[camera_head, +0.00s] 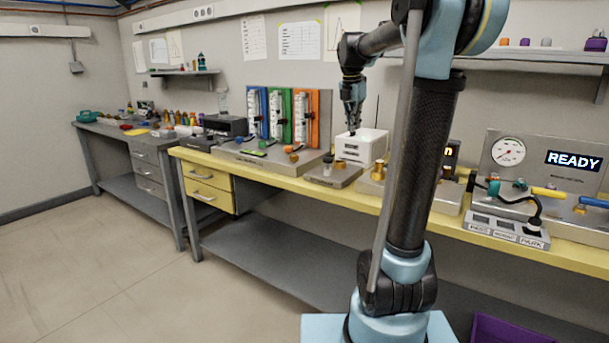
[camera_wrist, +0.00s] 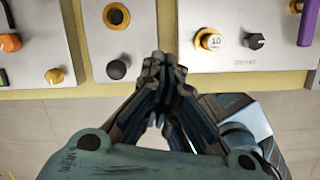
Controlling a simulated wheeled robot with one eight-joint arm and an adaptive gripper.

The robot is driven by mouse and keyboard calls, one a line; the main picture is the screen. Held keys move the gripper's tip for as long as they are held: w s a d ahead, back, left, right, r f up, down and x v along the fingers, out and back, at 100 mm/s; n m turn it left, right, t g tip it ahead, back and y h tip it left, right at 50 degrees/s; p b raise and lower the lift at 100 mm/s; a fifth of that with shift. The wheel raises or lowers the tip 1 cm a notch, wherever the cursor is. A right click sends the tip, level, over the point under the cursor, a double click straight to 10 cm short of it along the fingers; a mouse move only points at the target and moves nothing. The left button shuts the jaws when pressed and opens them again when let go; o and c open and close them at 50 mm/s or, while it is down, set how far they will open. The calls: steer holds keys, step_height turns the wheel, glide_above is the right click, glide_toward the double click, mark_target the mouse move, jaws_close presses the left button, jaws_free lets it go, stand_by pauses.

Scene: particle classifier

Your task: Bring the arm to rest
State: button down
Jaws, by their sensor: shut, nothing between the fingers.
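My gripper (camera_head: 352,126) hangs pointing down above the yellow workbench (camera_head: 275,176), in front of the wall. In the head view it is just above or in front of a white box (camera_head: 361,147); I cannot tell the exact gap. In the wrist view the fingertips of my gripper (camera_wrist: 162,62) are together with nothing between them. They are over the bench's front edge, near a grey plate (camera_wrist: 118,40) with a ringed hole and a black knob (camera_wrist: 117,69). My arm rises from its base in the right half of the head view and bends over toward the bench.
Blue, green and orange panels (camera_head: 299,117) stand at the bench's back. A gauge panel reading READY (camera_head: 540,165) and a block with labelled slots (camera_head: 505,230) are at right. A shelf (camera_head: 545,54) hangs above. A grey side bench (camera_head: 120,130) is at left. Floor at left is clear.

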steer(key=s+f+m, duration=1.3)
steer(key=s+f, duration=0.1)
steer(key=s, duration=0.4)
steer(key=s+d+f+m+y, duration=0.1)
steer(key=s+f+m, duration=1.1)
steer(key=s, duration=0.6)
step_height(320, 180, down, 2)
steer(key=shift+d+f+m, duration=0.1)
steer(key=shift+d+m, duration=0.2)
steer(key=shift+m, duration=0.1)
steer(key=shift+w+f, duration=0.15)
steer(key=shift+w, duration=0.3)
